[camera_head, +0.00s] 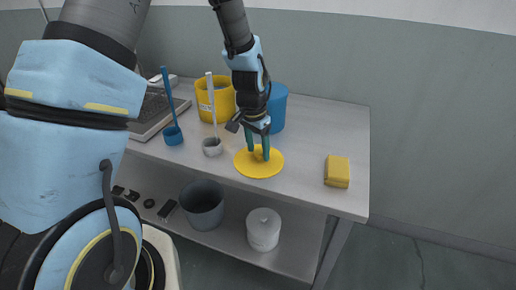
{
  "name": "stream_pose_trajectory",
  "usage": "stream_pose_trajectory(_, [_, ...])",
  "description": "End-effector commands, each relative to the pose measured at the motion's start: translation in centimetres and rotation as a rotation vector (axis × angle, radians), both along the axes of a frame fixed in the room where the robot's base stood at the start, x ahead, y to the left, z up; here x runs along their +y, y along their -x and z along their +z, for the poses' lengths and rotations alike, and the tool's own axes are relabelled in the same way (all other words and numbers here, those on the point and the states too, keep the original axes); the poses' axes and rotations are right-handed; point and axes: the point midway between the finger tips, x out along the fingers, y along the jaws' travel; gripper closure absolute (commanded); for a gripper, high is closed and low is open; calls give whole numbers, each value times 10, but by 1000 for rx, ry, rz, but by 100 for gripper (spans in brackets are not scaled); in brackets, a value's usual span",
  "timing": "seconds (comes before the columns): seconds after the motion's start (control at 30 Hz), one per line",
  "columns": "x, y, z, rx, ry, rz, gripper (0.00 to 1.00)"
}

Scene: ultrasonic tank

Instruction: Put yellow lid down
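The yellow lid (245,168) is a flat, round disc with a small knob in its middle. It is level over the front middle of the table, and I cannot tell whether it touches the tabletop. My gripper (258,154) points down at the lid's centre, with its teal fingers on either side of the knob and seemingly closed on it. A yellow bucket (208,103) stands behind and to the left of the lid, and its top looks open.
A blue bucket (278,108) stands behind my gripper. A blue ladle (173,135) and a grey ladle (212,147) are to the left. A yellow block (337,172) lies at right on the table (310,145). A grey bucket (202,207) and white container (263,231) are on the lower shelf.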

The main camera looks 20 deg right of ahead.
Motion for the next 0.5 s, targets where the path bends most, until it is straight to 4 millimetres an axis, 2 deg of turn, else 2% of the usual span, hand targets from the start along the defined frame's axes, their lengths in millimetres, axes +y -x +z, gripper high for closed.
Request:
stream_pose_trajectory(0.33, [0,0,6,-2,1,0,34])
stream_pose_trajectory(0.5, [2,0,31,-4,4,0,34])
